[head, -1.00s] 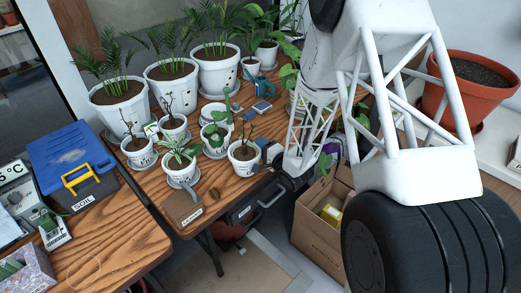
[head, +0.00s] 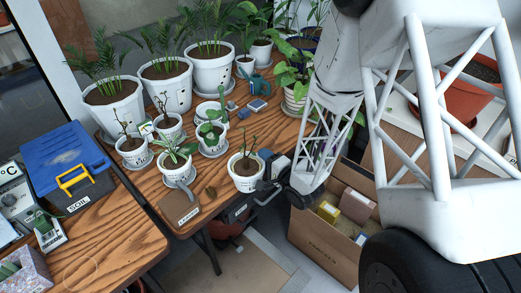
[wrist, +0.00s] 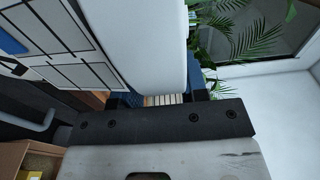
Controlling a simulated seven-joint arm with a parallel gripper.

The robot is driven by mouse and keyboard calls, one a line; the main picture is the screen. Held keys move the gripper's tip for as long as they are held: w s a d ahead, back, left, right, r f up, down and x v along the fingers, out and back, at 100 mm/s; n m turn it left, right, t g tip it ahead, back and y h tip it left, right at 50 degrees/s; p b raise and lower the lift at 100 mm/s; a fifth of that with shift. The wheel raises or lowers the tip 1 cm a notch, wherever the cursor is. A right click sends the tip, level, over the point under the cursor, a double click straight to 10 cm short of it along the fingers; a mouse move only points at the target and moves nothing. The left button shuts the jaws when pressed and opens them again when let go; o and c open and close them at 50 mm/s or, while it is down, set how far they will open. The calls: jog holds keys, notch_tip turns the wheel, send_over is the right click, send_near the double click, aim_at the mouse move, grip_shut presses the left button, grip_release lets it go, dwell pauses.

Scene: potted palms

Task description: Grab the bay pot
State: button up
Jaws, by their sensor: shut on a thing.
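A small white pot (head: 246,179) with a thin, sparse-leaved sapling is at the table's front right edge in the head view. Its label is too small to read, so I cannot confirm that it is the bay pot. My gripper (head: 266,190) comes from the right and is shut on this pot's right side. The pot looks upright, at or just past the edge. In the wrist view a large white curved surface (wrist: 150,45) fills the space in front of my dark gripper (wrist: 160,100). The fingertips' contact is hidden.
Similar small white pots (head: 133,155) stand close by on the wooden table (head: 150,190), with larger palm pots (head: 115,105) behind. A cardboard box (head: 325,245) with small packages stands below right.

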jog(key=shift+s+d+r, duration=0.1)
jog(key=shift+s+d, duration=0.1)
jog(key=shift+s, duration=0.65)
jog(key=shift+s+d+r, duration=0.1)
jog(key=shift+s+d, duration=0.1)
jog(key=shift+s, duration=0.7)
jog(key=shift+s+d+r, duration=0.1)
jog(key=shift+s+d, duration=0.1)
jog(key=shift+s, duration=0.65)
